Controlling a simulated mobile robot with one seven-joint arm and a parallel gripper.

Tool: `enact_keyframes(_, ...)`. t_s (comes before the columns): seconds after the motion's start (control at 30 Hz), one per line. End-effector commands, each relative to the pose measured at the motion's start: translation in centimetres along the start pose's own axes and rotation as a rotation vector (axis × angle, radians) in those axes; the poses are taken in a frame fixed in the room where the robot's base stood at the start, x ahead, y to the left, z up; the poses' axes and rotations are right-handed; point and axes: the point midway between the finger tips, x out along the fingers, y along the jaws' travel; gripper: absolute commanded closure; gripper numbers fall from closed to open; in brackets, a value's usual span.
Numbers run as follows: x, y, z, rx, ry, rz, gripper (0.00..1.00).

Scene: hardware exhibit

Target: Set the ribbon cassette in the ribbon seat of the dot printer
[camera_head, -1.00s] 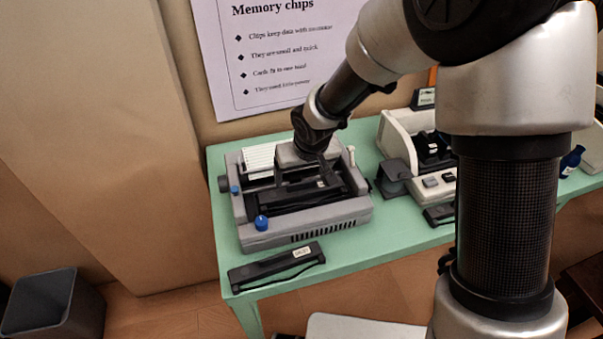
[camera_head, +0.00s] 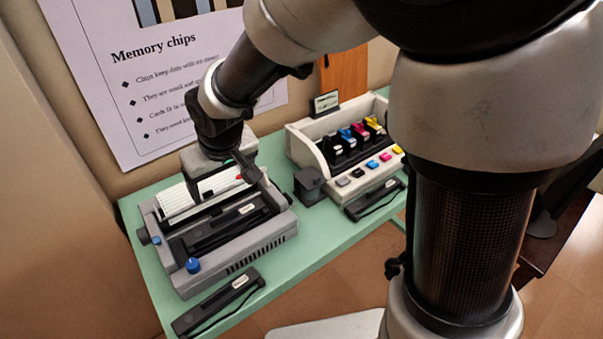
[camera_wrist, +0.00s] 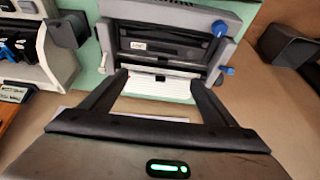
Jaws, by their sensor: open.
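The dot printer (camera_head: 262,243) is a grey open frame with blue knobs and a white roller at the back. A dark ribbon cassette (camera_head: 228,223) with a small white label lies in its bay. In the wrist view this cassette (camera_wrist: 165,47) looks level between the side walls; I cannot tell if it is fully down. My gripper (camera_head: 236,172) is above the back of the printer, near the white roller. In the wrist view my gripper (camera_wrist: 158,78) is open and empty, its fingers apart from the cassette.
A second labelled cassette (camera_head: 217,301) lies in front of the printer on the green table (camera_head: 330,222). To the right stand a white colour-cartridge printer (camera_head: 347,155), a dark block (camera_head: 309,186) and another dark cassette (camera_head: 375,199). A poster (camera_head: 150,75) hangs behind.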

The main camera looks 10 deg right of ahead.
Motion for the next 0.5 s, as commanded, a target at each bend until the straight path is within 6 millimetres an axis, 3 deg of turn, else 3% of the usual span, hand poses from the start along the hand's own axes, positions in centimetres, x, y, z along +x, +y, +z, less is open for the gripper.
enact_keyframes(0.17,-5.7,4.7,1.8,0.065,0.021,0.093,0.19)
enact_keyframes(0.3,-12.6,9.2,6.1,0.172,0.04,0.176,0.19)
enact_keyframes(0.4,-16.6,11.1,9.9,0.256,0.055,0.205,0.19)
enact_keyframes(0.5,-19.3,11.8,13.3,0.323,0.072,0.21,0.19)
